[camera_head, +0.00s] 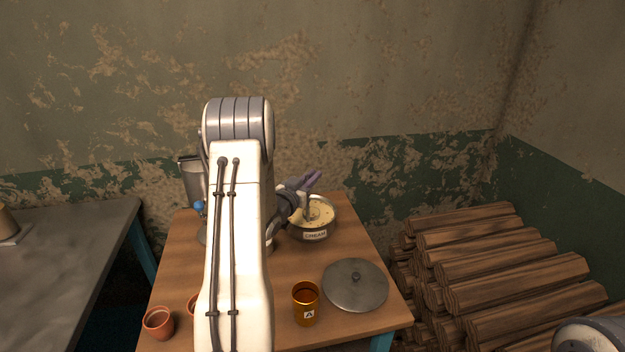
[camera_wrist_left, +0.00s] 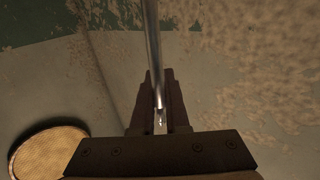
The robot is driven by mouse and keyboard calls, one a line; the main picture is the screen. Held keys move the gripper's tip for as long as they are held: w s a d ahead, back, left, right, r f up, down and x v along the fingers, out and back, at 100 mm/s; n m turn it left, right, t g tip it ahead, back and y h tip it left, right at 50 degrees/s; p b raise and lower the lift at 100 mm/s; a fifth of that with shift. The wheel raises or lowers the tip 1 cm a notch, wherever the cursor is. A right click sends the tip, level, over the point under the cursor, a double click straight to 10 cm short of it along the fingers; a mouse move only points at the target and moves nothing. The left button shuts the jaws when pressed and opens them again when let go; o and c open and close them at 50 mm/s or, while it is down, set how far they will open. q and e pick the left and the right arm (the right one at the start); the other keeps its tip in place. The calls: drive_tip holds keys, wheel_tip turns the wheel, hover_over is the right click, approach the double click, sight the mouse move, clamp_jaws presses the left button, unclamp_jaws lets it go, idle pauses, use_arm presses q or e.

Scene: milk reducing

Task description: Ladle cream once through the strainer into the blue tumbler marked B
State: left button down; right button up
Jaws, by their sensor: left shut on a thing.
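A dark bowl labelled CREAM (camera_head: 315,236) holds pale yellow cream at the back of the wooden table. My left gripper (camera_head: 300,192) is beside and above the bowl. It is shut on a thin metal handle, seemingly the ladle's (camera_wrist_left: 153,50), which runs up between the fingers in the left wrist view. A metal part of the ladle (camera_head: 307,206) shows over the cream; whether its cup is in the cream is unclear. My right gripper is not in view.
An orange tumbler marked A (camera_head: 305,304) and a round grey lid (camera_head: 356,285) are at the table's front right. A terracotta pot (camera_head: 158,323) is at the front left. Logs (camera_head: 500,260) are stacked at right.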

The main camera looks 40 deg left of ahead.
use_arm(q)
wheel_tip(320, 180, up, 6)
drive_tip(key=p, duration=0.3)
drive_tip(key=shift+p, duration=0.35)
drive_tip(key=shift+a+r, duration=0.15)
drive_tip(key=shift+a, duration=0.05)
drive_tip(key=shift+s+a+r+n+p, duration=0.15)
drive_tip(key=shift+a+n+p, duration=0.25)
drive_tip(key=shift+a+n, duration=0.35)
drive_tip(key=shift+s+a+f+n+p, duration=0.15)
drive_tip(key=shift+a+n+p, duration=0.2)
drive_tip(key=shift+a+n, duration=0.4)
drive_tip(key=shift+r, duration=0.1)
drive_tip(key=shift+d, duration=0.1)
idle(0.5)
